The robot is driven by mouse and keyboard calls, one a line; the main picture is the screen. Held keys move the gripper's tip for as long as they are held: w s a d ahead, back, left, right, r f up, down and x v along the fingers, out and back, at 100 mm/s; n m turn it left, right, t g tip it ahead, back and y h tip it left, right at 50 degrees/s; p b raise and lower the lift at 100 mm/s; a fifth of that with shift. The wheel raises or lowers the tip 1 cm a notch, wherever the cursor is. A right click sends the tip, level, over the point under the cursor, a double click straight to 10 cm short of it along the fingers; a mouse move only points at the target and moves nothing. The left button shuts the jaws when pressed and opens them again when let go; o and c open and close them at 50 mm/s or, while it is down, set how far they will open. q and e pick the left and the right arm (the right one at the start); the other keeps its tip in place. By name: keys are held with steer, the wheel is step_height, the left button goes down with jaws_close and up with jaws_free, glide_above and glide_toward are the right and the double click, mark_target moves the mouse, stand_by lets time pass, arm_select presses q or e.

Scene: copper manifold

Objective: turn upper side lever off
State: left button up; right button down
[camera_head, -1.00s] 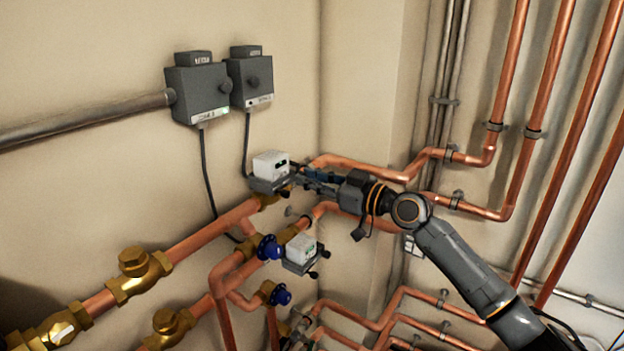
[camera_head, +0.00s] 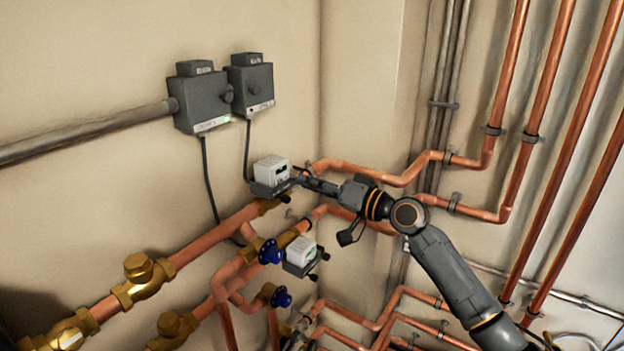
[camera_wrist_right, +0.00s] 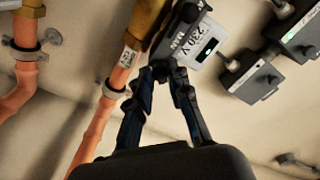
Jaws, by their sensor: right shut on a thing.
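The upper valve actuator, a white box on a dark grey base (camera_head: 270,175), sits on the upper copper pipe. My right gripper (camera_head: 298,179) reaches in from the right at the actuator's right side. In the wrist view its fingertips (camera_wrist_right: 164,76) close around the lever. The lever's exact angle is hard to tell. My left gripper is out of view.
A lower white actuator (camera_head: 300,255) sits just below, with blue valve handles (camera_head: 270,252) beside it. Two grey wall boxes (camera_head: 200,103) with cables hang above. Copper pipes (camera_head: 375,172) run close behind my gripper. Brass valves (camera_head: 140,275) are at lower left.

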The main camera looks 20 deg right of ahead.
steer(key=m+p, duration=0.2)
steer(key=m, duration=0.3)
steer(key=shift+p, duration=0.3)
stand_by(0.4)
steer(key=c, duration=1.3)
jaws_free()
steer(key=shift+o, duration=0.2)
steer(key=v, duration=1.2)
